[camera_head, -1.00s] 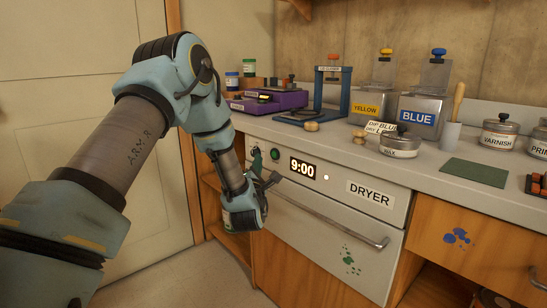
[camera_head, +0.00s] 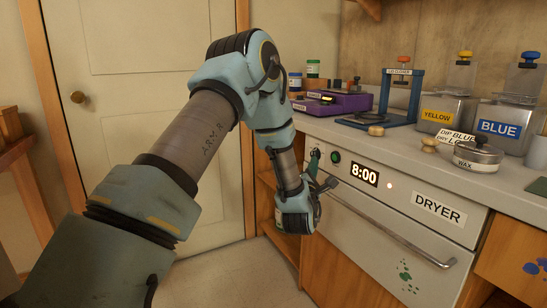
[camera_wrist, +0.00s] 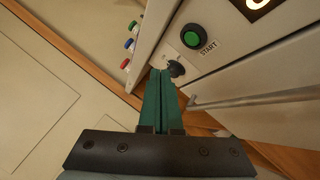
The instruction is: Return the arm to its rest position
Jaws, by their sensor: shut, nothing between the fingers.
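My arm reaches from the lower left across the head view and bends down in front of the dryer. My gripper (camera_head: 318,180) is by the left end of the dryer front, near its green start button (camera_head: 335,157). In the wrist view my gripper (camera_wrist: 165,75) shows its two green fingers pressed together with nothing between them. A dark knob (camera_wrist: 176,68) on the dryer panel shows just past the fingertips; whether they touch it I cannot tell. The start button (camera_wrist: 191,39) is beyond and to the right of the fingers.
The dryer (camera_head: 400,225) shows 8:00, with a lit lamp and a bar handle (camera_head: 405,240). The counter above holds a purple device (camera_head: 331,103), a blue press frame (camera_head: 400,95), yellow and blue paint containers and a wax tin (camera_head: 478,156). Left of my arm are a door (camera_head: 110,80) and open floor.

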